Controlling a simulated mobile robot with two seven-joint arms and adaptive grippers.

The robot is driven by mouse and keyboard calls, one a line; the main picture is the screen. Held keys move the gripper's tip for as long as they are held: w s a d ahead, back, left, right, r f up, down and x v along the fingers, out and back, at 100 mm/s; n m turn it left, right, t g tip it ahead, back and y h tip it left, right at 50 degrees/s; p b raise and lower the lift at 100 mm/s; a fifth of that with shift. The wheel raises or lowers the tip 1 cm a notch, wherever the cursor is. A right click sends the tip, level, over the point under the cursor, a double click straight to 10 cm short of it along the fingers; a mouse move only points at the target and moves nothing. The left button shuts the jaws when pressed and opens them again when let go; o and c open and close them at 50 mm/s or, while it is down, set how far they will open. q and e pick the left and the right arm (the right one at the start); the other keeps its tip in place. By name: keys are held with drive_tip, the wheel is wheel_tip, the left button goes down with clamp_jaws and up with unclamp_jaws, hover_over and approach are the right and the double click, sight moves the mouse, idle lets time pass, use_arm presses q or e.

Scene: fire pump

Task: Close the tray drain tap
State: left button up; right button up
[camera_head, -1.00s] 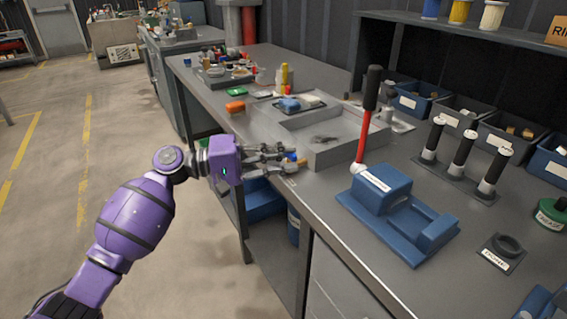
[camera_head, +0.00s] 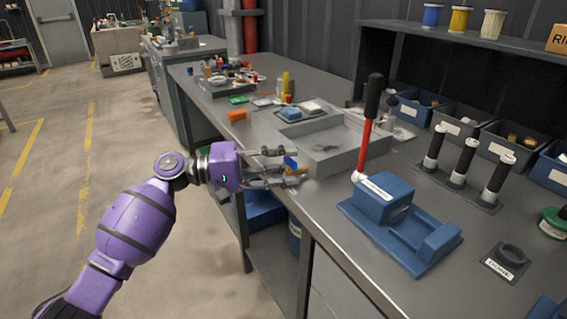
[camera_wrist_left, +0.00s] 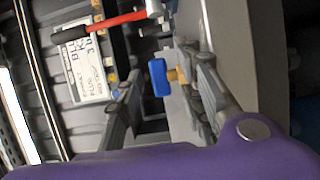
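The grey tray (camera_head: 345,156) sits at the front edge of the bench. Its drain tap has a blue handle (camera_head: 290,162) and a brass body, low at the tray's near left corner. The blue handle also shows in the left wrist view (camera_wrist_left: 160,78), with the brass part (camera_wrist_left: 176,75) beside it. My left gripper (camera_head: 298,166) is open, with one finger on each side of the tap. In the wrist view, gaps show between the handle and both fingers. My right gripper is not in view.
A blue pump block (camera_head: 383,196) with a red lever (camera_head: 364,140) stands right of the tray. Black-handled posts (camera_head: 462,160) and labelled bins (camera_head: 458,116) are behind it. An orange item (camera_head: 236,115) lies left of the tray. Open floor lies left of the bench.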

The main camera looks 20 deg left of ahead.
use_arm(q)
drive_tip(key=v, duration=1.2)
